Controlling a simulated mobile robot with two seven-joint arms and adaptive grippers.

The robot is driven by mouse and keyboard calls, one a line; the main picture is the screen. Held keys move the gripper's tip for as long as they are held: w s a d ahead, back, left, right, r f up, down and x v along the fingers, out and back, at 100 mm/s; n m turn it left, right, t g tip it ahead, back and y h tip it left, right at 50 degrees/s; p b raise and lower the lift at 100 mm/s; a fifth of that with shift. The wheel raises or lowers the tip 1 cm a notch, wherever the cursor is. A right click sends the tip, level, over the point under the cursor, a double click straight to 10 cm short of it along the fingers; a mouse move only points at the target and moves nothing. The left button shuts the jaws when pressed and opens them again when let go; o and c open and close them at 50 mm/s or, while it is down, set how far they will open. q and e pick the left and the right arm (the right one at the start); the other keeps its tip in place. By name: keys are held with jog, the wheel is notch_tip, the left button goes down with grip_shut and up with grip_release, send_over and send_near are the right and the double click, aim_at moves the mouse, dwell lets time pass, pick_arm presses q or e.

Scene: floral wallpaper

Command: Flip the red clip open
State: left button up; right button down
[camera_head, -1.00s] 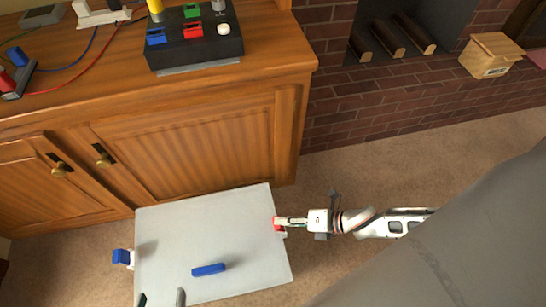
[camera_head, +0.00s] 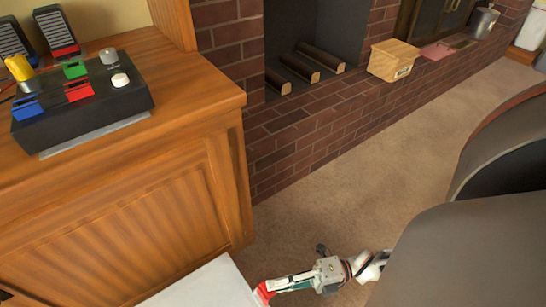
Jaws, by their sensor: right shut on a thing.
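A red clip (camera_head: 264,291) sits at the right edge of a white board (camera_head: 205,288) at the bottom of the head view. My right gripper (camera_head: 270,288) reaches in from the right and is shut on the red clip at the board's edge. The fingers partly cover the clip, and I cannot tell whether the clip is open or closed. My left gripper is not in view.
A wooden cabinet (camera_head: 120,220) stands at left, close to the board. On it is a black box (camera_head: 110,105) with a red piece (camera_head: 79,91), a blue one and a green one. A brick hearth (camera_head: 340,125) lies behind. Carpet (camera_head: 350,205) is clear beyond my right arm.

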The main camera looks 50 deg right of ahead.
jog(key=shift+s+d+f, duration=0.1)
jog(key=shift+d+f, duration=0.1)
jog(key=shift+f, duration=0.1)
dwell(0.4)
jog(key=c, duration=2.4)
grip_release()
jog(key=shift+y, duration=0.3)
jog(key=shift+r, duration=0.1)
jog(key=v, duration=1.2)
